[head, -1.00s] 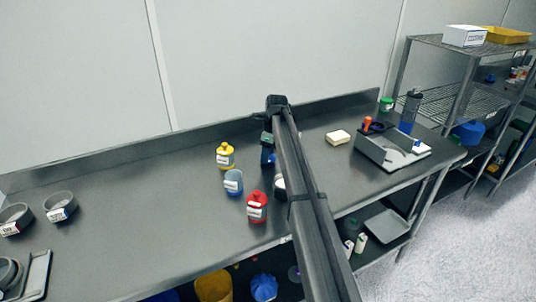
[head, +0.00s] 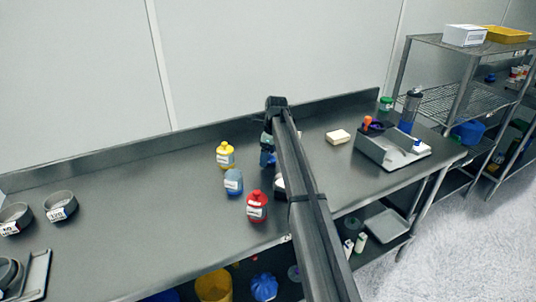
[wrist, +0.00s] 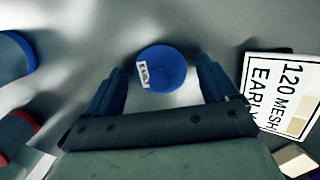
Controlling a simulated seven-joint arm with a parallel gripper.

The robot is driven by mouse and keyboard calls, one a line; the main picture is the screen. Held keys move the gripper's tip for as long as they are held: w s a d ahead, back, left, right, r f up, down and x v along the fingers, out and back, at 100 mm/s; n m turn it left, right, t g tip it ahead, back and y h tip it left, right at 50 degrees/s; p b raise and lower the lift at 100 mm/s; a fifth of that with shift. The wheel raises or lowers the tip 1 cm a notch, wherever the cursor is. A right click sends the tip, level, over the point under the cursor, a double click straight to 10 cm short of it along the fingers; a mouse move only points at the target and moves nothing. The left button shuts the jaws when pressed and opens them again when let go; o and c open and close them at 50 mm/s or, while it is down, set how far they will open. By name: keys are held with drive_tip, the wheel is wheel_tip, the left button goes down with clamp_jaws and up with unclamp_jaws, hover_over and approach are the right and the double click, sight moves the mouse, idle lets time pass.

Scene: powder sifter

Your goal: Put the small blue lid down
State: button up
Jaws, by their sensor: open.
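The small blue lid (wrist: 161,68) is round and carries a white label reading "EARLY". In the wrist view it lies between the two blue fingers of my gripper (wrist: 158,72), with a visible gap at each side. My gripper is open. I cannot tell for sure whether the lid rests flat on the counter. In the head view my gripper (head: 268,155) is low over the metal counter, right of the bottles, and my arm hides much of it. The lid cannot be made out there.
A yellow bottle (head: 225,155), a blue container (head: 233,182) and a red bottle (head: 257,207) stand close left of my gripper. A card reading "120 MESH EARLY" (wrist: 282,95) is to its right. A pale block (head: 338,137) and a grey apparatus (head: 385,150) are farther right. The counter's left middle is clear.

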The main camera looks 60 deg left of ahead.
sight(273, 159)
wheel_tip(273, 159, up, 12)
drive_tip(key=w+d, duration=0.1)
drive_tip(key=shift+w+d, duration=0.15)
idle(0.3)
drive_tip(key=shift+w, duration=0.1)
idle(0.4)
